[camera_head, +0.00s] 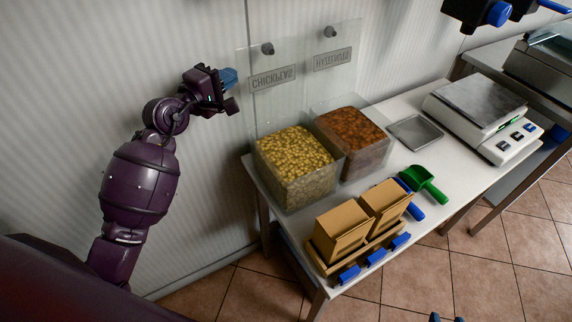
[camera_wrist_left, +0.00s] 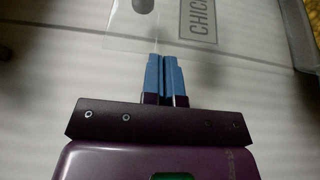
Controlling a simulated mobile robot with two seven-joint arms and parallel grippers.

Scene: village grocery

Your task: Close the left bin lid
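The left bin (camera_head: 297,190), clear and filled with chickpeas, stands on the table. Its clear lid (camera_head: 273,107) stands open, upright against the wall side, with a dark knob (camera_head: 267,48) and a CHICKPEAS label. In the left wrist view the lid's label (camera_wrist_left: 200,18) and knob (camera_wrist_left: 143,4) show beyond the fingers. My left gripper (camera_head: 230,78) is at the lid's left edge, high up. In the wrist view its blue fingers (camera_wrist_left: 164,74) are together with nothing visible between them. Whether they touch the lid I cannot tell. Two tips at the bottom edge look like my right gripper (camera_head: 446,319), spread apart.
The hazelnut bin (camera_head: 366,158) stands beside the left bin, its lid (camera_head: 334,80) also up. A paper-bag holder (camera_head: 358,250), green scoop (camera_head: 424,182), metal tray (camera_head: 416,132) and scale (camera_head: 475,103) occupy the table. The space above both bins is clear.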

